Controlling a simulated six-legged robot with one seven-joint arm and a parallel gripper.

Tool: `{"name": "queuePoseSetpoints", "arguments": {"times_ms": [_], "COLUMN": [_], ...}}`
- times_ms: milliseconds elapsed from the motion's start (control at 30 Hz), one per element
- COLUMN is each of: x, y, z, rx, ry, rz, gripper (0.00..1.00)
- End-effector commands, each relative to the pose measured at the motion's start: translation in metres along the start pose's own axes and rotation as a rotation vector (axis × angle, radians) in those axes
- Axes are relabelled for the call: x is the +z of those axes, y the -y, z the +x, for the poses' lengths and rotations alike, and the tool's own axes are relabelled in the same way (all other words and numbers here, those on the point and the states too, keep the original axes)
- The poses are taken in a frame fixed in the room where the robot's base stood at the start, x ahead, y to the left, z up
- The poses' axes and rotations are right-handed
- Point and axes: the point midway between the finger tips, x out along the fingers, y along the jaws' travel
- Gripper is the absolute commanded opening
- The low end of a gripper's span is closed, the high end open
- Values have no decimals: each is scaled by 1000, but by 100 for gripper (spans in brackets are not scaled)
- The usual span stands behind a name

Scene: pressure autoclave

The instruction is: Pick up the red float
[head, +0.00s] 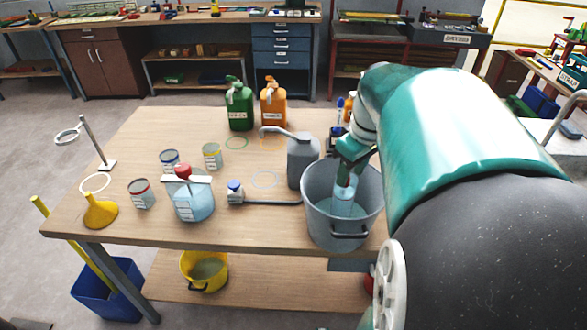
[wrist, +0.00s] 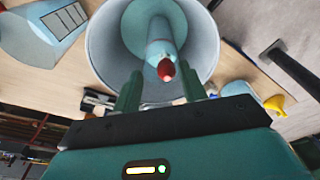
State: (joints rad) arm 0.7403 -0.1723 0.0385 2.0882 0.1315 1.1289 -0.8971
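The red float (wrist: 166,70) shows in the wrist view as a small red tip on the near end of a pale blue cylinder (wrist: 160,42). The cylinder stands inside the grey bucket (wrist: 205,45). In the head view the cylinder (head: 343,207) rises from the bucket (head: 320,215), with a bit of red at its top, partly hidden by my gripper. My gripper (wrist: 160,76) is open above the bucket. Its two green fingers lie either side of the red float in the wrist picture. I see no contact, and the remaining depth between them is unclear.
A grey jug (head: 302,165) stands just left of the bucket. A blue-liquid jar (head: 194,206) with a red knob (head: 183,171), several cans and a yellow funnel (head: 100,212) stand further left. Green (head: 240,108) and orange (head: 273,106) jugs stand behind. The front middle of the table is clear.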

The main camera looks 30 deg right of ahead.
Motion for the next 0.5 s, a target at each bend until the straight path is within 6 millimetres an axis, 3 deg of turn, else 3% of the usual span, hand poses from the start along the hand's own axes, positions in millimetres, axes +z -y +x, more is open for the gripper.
{"name": "queuePoseSetpoints", "arguments": {"times_ms": [33, 200, 500], "x": [0, 0, 0], "y": [0, 0, 0], "z": [0, 0, 0], "rx": [0, 0, 0], "ry": [0, 0, 0], "rz": [0, 0, 0], "gripper": [32, 0, 0]}}
